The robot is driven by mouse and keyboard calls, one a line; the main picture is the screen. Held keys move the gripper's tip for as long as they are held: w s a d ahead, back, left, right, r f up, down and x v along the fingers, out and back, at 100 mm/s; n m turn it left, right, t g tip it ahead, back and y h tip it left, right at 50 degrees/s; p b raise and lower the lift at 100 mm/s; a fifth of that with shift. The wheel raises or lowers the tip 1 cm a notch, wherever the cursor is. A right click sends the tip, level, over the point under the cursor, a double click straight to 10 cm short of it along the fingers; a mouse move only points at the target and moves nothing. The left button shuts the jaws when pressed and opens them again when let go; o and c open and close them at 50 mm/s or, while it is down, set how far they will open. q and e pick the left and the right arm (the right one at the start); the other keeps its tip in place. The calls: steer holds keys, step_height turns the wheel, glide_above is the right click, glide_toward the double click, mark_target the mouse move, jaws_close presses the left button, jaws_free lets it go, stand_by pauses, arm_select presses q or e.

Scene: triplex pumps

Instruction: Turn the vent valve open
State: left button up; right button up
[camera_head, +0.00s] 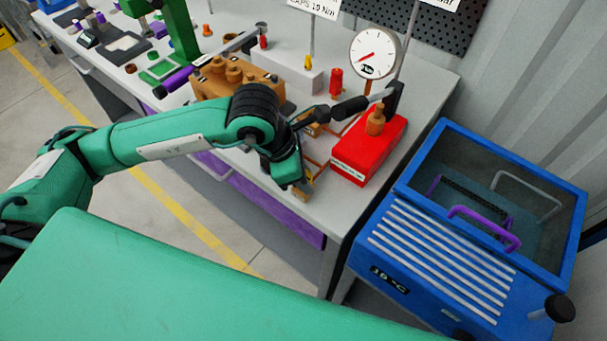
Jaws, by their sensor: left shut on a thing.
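My left gripper (298,184) reaches in from the left and points down at the front edge of the workbench, just left of the red test pump box (375,150). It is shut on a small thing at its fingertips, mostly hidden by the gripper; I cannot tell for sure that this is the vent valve. The red box carries a brass fitting (376,122), a pump lever with a black grip (350,108), and a white round gauge (374,52) on a post behind. The gauge's red needle points to lower left. My right gripper is not in view.
A brown pump block (235,75) stands behind my left forearm. A white box (285,72) and a small red bottle (336,80) stand at the back. A blue cabinet with a clear lid (470,200) stands right of the workbench (430,85). The front right bench corner is clear.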

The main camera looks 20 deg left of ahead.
arm_select(q)
steer(key=o, duration=1)
steer(key=v, duration=1.4)
steer(key=shift+b, duration=0.4)
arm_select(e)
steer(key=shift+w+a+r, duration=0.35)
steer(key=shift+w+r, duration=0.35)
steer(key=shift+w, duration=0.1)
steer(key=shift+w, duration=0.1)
arm_select(q)
steer(key=shift+f, duration=0.1)
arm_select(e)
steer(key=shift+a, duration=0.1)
